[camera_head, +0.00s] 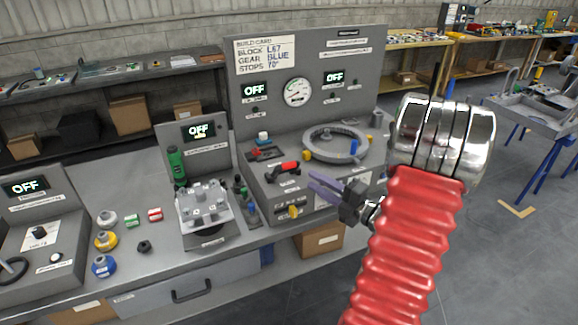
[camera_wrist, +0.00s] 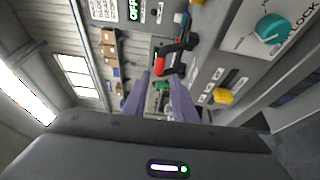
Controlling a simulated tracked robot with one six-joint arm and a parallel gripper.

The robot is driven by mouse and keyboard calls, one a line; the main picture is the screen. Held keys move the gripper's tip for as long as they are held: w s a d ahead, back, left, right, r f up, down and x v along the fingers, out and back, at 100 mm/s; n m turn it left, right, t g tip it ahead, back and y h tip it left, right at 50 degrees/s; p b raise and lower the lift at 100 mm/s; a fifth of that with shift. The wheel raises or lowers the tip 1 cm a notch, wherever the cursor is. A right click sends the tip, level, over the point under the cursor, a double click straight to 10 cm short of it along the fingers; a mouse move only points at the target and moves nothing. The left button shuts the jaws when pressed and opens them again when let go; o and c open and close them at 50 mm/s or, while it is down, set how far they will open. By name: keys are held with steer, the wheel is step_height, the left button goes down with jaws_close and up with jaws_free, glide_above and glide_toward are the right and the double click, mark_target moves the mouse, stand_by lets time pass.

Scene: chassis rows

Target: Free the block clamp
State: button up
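My gripper (camera_head: 314,187) has purple fingers and is in the air in front of that console, right of the red-ended handle. In the wrist view my gripper's fingers (camera_wrist: 163,95) are apart with nothing between them. A teal knob (camera_wrist: 271,28) is on a panel with a partly readable label ending in LOCK.
A yellow knob (camera_head: 294,212) is on the console's front; a ring fixture (camera_head: 336,145) is on top. My red arm covers the right side.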

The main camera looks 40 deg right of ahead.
mark_target(288, 166)
steer(key=w, duration=0.4)
steer(key=w+a, duration=0.1)
steer(key=w, duration=0.6)
steer(key=shift+w+a+r, duration=0.1)
steer(key=shift+w+a, duration=0.05)
steer(key=shift+w, duration=0.15)
steer(key=shift+c, duration=0.5)
jaws_close()
steer(key=shift+s+d, duration=0.1)
steer(key=shift+d, duration=0.15)
steer(key=shift+a, duration=0.2)
